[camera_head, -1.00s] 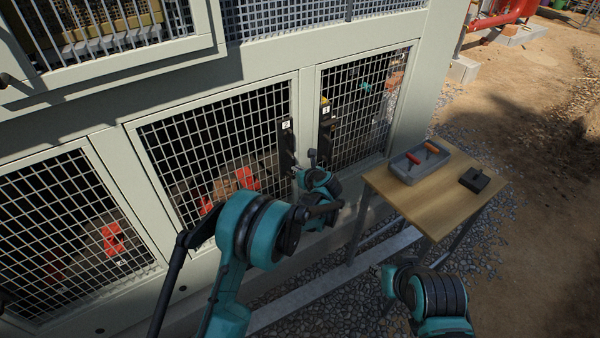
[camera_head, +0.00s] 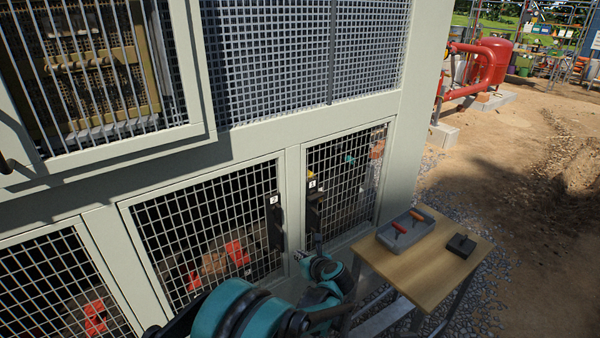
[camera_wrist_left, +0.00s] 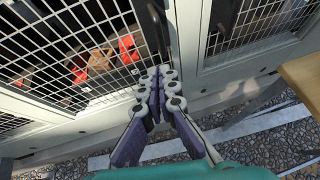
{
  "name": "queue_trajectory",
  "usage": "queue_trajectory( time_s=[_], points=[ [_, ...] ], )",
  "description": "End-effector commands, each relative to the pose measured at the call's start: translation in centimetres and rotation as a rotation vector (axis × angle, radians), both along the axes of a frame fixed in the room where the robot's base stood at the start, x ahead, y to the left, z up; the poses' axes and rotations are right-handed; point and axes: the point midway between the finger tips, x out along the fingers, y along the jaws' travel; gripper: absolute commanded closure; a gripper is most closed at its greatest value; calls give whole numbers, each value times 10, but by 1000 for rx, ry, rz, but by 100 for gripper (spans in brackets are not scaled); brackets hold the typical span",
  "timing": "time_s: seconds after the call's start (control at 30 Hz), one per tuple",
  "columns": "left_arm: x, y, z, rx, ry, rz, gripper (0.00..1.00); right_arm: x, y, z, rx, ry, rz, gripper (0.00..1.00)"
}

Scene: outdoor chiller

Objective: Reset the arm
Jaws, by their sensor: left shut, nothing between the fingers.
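My left arm (camera_head: 240,310) comes in from the bottom of the head view, teal and black. My left gripper (camera_head: 300,257) is near the lower frame of the mesh cabinet doors, below a black door handle. In the left wrist view the same gripper (camera_wrist_left: 158,76) shows its grey and purple fingers together, shut and empty. From these views I cannot tell whether it touches the cabinet. My right arm and right gripper are not in view.
A mesh-fronted cabinet has black handles (camera_head: 275,230) (camera_head: 314,210) on its doors. To the right, a wooden table (camera_head: 420,280) holds a grey tray (camera_head: 407,238) with red- and orange-handled tools and a black box (camera_head: 461,245). Gravel and open dirt lie beyond.

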Motion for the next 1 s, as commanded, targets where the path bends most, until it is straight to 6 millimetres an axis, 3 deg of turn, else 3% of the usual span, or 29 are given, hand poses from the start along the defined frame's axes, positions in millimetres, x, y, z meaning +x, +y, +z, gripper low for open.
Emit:
queue_trajectory(
  time_s=[0.07,0.17,0.27,0.3,0.43,0.5,0.57,0.67,0.77,0.87,1.0],
  points=[
    [3,6,14,32,-21,-21,100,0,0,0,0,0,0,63],
    [12,19,58,137,-87,-95,100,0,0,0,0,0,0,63],
    [19,35,128,339,-180,-223,100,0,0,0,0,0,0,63],
    [18,41,160,447,-219,-288,100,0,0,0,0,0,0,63],
    [-1,44,247,850,-304,-519,100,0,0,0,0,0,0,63],
    [-20,40,276,1075,-318,-644,100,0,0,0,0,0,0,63],
    [-40,36,290,1272,-312,-756,100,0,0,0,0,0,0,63],
    [-79,31,292,1592,-265,-951,100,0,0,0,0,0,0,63],
    [-124,34,268,1894,-171,-1169,100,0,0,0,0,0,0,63],
    [-175,51,226,2162,-26,-1414,100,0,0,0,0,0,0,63],
    [-248,95,159,2413,223,-1782,100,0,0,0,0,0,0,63]
  ],
)
